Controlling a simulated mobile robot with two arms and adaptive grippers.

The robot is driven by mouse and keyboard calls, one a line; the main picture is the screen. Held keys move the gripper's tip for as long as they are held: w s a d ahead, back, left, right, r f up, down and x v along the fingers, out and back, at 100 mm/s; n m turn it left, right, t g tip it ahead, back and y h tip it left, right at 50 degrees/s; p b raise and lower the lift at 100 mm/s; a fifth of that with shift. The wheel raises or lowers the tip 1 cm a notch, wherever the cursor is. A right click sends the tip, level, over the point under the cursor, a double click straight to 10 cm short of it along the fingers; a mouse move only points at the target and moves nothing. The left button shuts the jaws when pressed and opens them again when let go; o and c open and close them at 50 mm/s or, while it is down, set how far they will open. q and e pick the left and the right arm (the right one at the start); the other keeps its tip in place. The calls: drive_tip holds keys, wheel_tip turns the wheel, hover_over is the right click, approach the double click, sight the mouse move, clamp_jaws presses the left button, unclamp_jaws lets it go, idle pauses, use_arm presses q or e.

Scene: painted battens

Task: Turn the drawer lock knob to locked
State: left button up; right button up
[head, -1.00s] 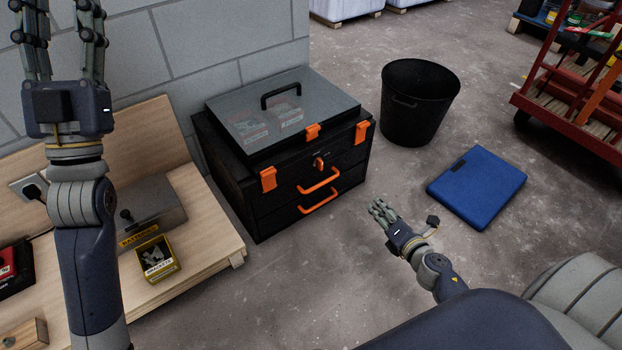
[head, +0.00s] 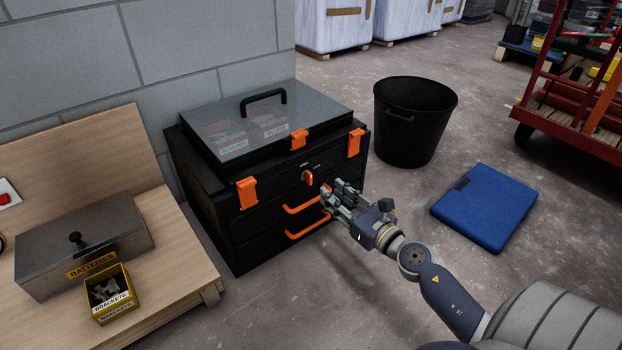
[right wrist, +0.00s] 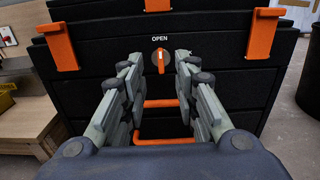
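The orange lock knob (head: 307,177) is on the front of the black tool chest (head: 195,200), above the orange drawer handles (head: 302,204). In the right wrist view the knob (right wrist: 160,61) stands upright under the word OPEN. My right gripper (head: 335,190) is in front of the chest, just right of the knob in the head view. In the right wrist view its fingers (right wrist: 158,75) are spread apart, with the knob showing in the gap beyond them. Nothing is between the fingers. My left gripper is out of view.
A wooden bench (head: 165,245) with a grey batteries box (head: 120,231) and a yellow brackets box (head: 112,298) stands at left. A black bucket (head: 415,120) and a blue case (head: 485,205) are on the floor at right. The chest has a clear lid and orange latches.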

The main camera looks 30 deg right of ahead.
sight(311, 175)
drive_tip(key=w, duration=0.9)
drive_tip(key=shift+w+a+p, duration=0.1)
drive_tip(key=shift+a+p, duration=0.25)
clamp_jaws()
